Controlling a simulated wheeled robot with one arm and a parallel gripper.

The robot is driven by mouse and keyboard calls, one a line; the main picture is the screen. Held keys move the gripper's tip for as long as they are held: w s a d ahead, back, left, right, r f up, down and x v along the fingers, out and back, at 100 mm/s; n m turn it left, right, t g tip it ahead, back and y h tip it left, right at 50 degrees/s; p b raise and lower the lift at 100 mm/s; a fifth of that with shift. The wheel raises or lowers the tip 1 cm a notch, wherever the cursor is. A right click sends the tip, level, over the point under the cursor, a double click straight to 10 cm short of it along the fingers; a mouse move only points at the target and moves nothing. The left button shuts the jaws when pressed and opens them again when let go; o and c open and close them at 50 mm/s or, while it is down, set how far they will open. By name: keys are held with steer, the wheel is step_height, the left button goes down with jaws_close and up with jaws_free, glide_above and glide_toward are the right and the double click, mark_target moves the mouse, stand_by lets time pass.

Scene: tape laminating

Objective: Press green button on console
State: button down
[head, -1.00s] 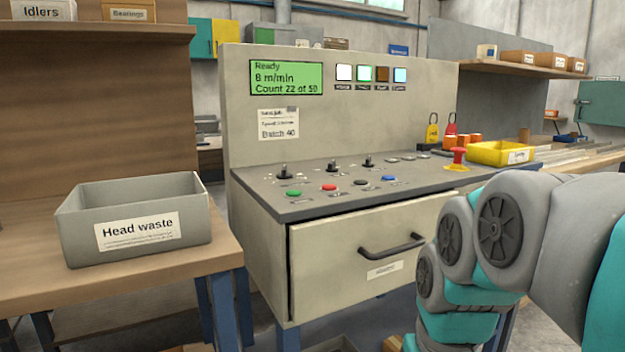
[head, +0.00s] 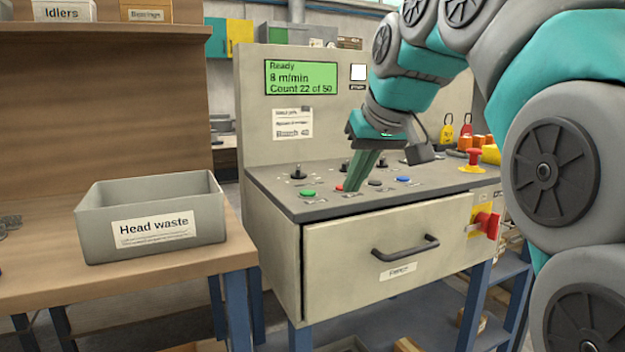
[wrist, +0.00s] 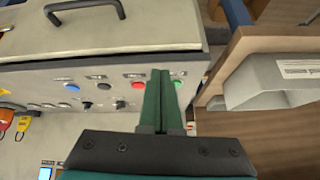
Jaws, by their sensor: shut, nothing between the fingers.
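The green button (head: 308,193) is the leftmost button on the console's (head: 272,194) dark sloped panel. In the wrist view the green button (wrist: 178,84) shows just right of my fingertips. My gripper (head: 350,188) is shut and empty, its green fingers pointing down over the panel. In the head view the fingertips lie to the right of the green button, in front of or close to the red button, which they partly hide. The red button (wrist: 138,85) shows just left of the fingers in the wrist view. I cannot tell whether the fingertips touch the panel.
A blue button (head: 403,180) and a black selector switch (head: 298,171) are also on the panel. A red emergency stop (head: 473,158) stands at the right. The grey head waste bin (head: 150,215) sits on the wooden bench left of the console. The drawer handle (head: 405,245) juts out below.

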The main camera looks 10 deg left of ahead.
steer(key=w+a+r+n+t+y, duration=0.1)
steer(key=a+r, duration=0.3)
steer(key=r, duration=0.4)
steer(key=shift+w+a+r+n+t, duration=0.15)
steer(key=shift+w+r+n+t, duration=0.05)
steer(key=shift+w+n+t, duration=0.2)
glide_above(311, 198)
step_height(311, 198, down, 7)
steer(key=shift+s+f, duration=0.1)
steer(key=shift+s, duration=0.05)
steer(key=shift+f, duration=2)
steer(key=shift+f, duration=0.1)
